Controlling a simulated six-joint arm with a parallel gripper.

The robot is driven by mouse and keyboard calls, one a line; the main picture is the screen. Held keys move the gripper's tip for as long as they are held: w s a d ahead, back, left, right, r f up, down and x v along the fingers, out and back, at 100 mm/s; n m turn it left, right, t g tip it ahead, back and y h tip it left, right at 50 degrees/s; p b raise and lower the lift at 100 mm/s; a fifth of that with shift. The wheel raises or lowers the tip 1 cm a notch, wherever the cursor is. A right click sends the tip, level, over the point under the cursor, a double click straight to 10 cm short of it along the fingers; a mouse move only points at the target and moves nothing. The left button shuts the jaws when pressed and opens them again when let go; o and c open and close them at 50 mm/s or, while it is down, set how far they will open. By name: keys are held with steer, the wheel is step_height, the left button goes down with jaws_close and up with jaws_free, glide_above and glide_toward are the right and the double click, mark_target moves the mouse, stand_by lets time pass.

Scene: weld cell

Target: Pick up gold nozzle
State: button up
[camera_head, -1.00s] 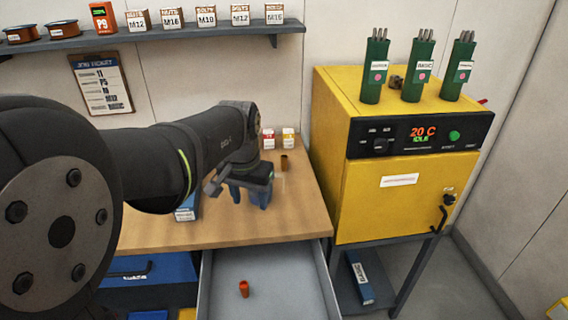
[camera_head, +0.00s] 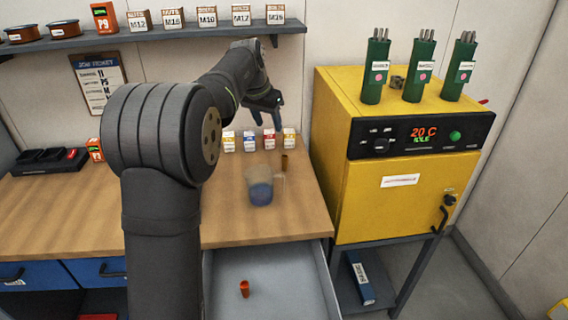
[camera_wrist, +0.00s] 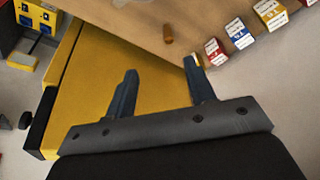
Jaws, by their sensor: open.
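A small gold-brown cylinder, which looks like the gold nozzle (camera_head: 285,163), stands upright near the right end of the wooden bench. In the wrist view it shows as a small brown cylinder (camera_wrist: 168,33), beyond the fingertips. My gripper (camera_head: 266,119) is raised above the back of the bench, behind and a little left of the nozzle. Its blue fingers are apart with nothing between them; they also show in the wrist view (camera_wrist: 160,69). A separate orange-copper nozzle-like piece (camera_head: 244,289) stands in the open drawer.
Several small labelled boxes (camera_head: 249,141) stand along the bench back, close to the nozzle. A blurry clear cup with blue inside (camera_head: 260,186) stands in front. The yellow oven (camera_head: 385,200) rises right of the bench. The open grey drawer (camera_head: 290,260) juts out below.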

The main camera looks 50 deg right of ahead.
steer(key=w+d, duration=0.3)
steer(key=d, duration=0.1)
glide_toward(283, 157)
steer(key=shift+m+h, duration=0.3)
steer(key=x, duration=0.5)
steer(key=a+x, duration=0.1)
steer(key=x, duration=0.1)
steer(key=shift+w+f, duration=0.3)
steer(key=shift+f, duration=0.1)
steer(key=shift+s+d+x, duration=0.15)
steer(key=shift+s+x, duration=0.05)
steer(key=shift+x, duration=1.1)
steer(key=shift+s+d+x, duration=0.15)
steer(key=shift+s+x, duration=0.05)
steer(key=shift+x, duration=1.1)
steer(key=shift+r, duration=0.15)
steer(key=c, duration=1.1)
